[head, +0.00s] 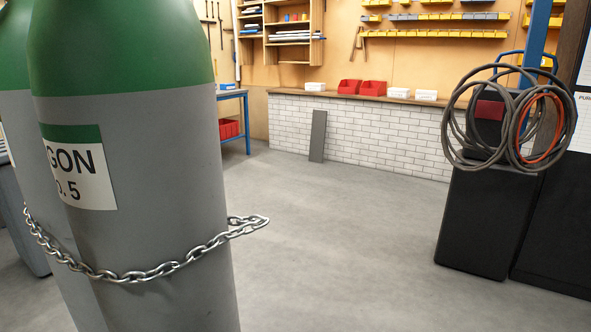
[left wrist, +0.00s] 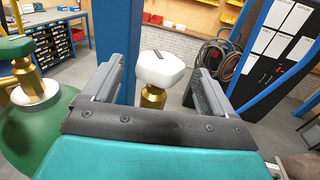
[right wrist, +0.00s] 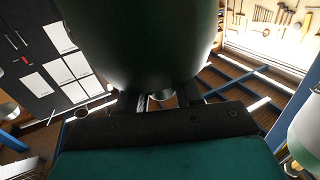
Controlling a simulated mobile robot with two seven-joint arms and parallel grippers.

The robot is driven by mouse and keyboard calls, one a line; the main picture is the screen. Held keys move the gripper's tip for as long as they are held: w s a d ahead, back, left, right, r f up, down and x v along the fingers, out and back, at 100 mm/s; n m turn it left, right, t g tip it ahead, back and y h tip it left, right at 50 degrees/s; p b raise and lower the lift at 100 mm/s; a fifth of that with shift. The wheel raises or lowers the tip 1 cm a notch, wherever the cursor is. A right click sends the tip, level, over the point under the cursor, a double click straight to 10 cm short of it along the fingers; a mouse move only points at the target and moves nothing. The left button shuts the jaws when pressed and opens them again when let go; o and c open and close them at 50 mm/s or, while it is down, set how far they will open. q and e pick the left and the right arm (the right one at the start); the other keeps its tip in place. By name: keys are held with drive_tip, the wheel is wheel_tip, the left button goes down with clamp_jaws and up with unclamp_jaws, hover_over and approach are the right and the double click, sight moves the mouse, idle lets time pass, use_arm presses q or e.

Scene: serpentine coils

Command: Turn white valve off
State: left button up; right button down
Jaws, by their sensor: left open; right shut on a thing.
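In the left wrist view, the white valve handle (left wrist: 158,68) sits on a brass stem (left wrist: 153,97). My left gripper (left wrist: 160,82) is open, one finger on each side of the white handle, with visible gaps to it. In the right wrist view, a large dark green rounded thing (right wrist: 145,45) fills the upper middle. My right gripper (right wrist: 162,98) is shut on this thing at its lower edge; the contact is dark and partly hidden. The head view shows neither gripper. It shows a green-topped grey gas cylinder (head: 140,190) close on the left.
A chain (head: 170,268) runs around the cylinders. A green knob (left wrist: 15,47) on another cylinder is left of my left gripper. A blue post (left wrist: 113,40) stands close behind. Hoses (head: 500,120) hang over a black cabinet (head: 485,220). The middle floor (head: 330,230) is clear.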

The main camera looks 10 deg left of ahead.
use_arm(q)
drive_tip(key=shift+w+d, duration=0.2)
drive_tip(key=shift+w, duration=0.8)
drive_tip(key=shift+w+d, duration=0.15)
drive_tip(key=shift+w, duration=0.85)
drive_tip(key=shift+c, duration=0.3)
drive_tip(key=shift+p, duration=0.3)
drive_tip(key=c, duration=0.9)
